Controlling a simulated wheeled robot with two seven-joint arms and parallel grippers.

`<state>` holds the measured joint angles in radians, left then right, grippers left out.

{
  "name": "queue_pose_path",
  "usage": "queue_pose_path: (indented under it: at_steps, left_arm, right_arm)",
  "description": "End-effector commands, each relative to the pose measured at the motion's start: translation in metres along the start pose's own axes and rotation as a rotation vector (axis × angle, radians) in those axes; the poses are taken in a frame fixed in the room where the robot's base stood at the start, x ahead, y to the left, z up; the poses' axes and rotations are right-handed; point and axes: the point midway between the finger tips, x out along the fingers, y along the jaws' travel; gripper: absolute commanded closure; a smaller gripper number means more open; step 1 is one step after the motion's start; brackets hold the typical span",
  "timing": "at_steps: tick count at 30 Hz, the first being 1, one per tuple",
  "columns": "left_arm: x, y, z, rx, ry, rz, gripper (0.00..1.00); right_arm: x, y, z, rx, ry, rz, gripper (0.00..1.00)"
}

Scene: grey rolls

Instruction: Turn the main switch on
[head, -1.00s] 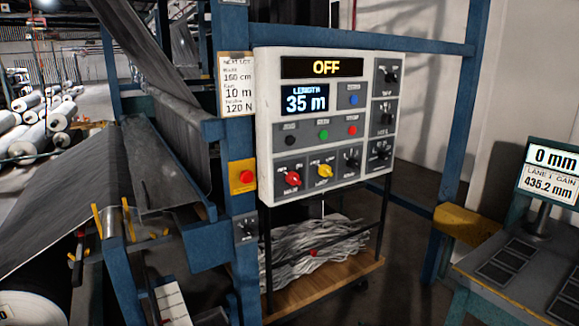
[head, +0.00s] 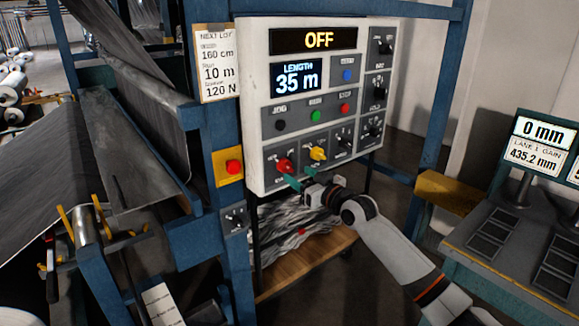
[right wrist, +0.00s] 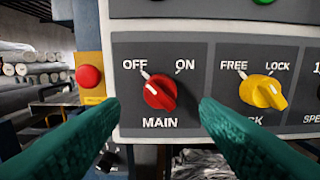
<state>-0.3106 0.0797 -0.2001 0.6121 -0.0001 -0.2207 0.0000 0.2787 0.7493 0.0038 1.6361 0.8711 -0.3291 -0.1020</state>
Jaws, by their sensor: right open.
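The main switch is a red rotary knob (head: 284,166) at the lower left of the white control panel (head: 256,100). In the right wrist view the red knob (right wrist: 160,93) has OFF at upper left and ON at upper right, with MAIN below. Its white pointer is toward OFF. The panel's top display (head: 318,40) reads OFF. My right gripper (head: 299,177) is open, with its teal fingers just in front of and below the knob. In the wrist view the fingers frame the knob left and right, apparently not touching it. My left gripper is not in view.
A yellow FREE/LOCK knob (head: 318,153) sits just right of the red knob. A red button on a yellow plate (head: 233,167) is on the blue post to the left. A wooden cart (head: 300,270) stands below.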

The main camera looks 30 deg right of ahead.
Motion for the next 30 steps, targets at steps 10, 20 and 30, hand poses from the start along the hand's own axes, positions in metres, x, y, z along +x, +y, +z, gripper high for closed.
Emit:
queue_pose_path:
  at_steps: [10,20,30]
  left_arm:
    - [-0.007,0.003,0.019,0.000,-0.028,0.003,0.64]
    - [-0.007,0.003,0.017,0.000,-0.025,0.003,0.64]
    - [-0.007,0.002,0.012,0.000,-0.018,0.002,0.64]
  right_arm:
    - [0.048,-0.001,0.000,0.000,0.000,-0.001,0.43]
    - [0.053,0.000,-0.001,-0.001,0.001,-0.001,0.43]
    - [0.053,0.000,-0.001,-0.001,0.001,-0.001,0.87]
